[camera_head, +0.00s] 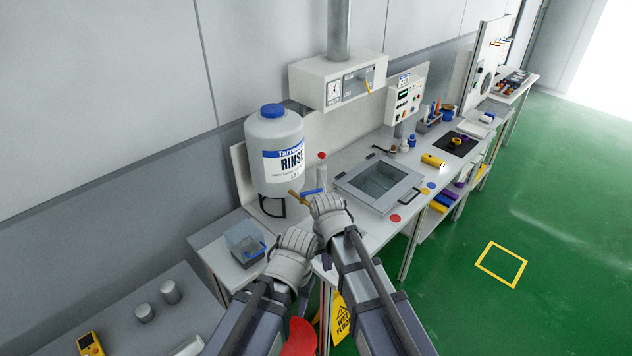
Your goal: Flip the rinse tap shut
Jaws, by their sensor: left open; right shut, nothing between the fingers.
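The white rinse tank (274,150) with a blue cap and a "RINSE" label stands on a dark stand at the left end of the bench. Its brass tap (294,196) sticks out low on the right side, with a blue lever (312,192) above my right gripper. My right gripper (324,204) is shut and empty, just below and right of the lever; I cannot tell whether they touch. My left gripper (296,242) is open, lower and to the left, below the tap. Part of the tap is hidden behind my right gripper.
A lidded, windowed basin (377,183) lies right of my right gripper, with a red-topped post (322,157) behind. A yellow wet floor sign (341,318) stands below. Green floor (560,220) is open at right.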

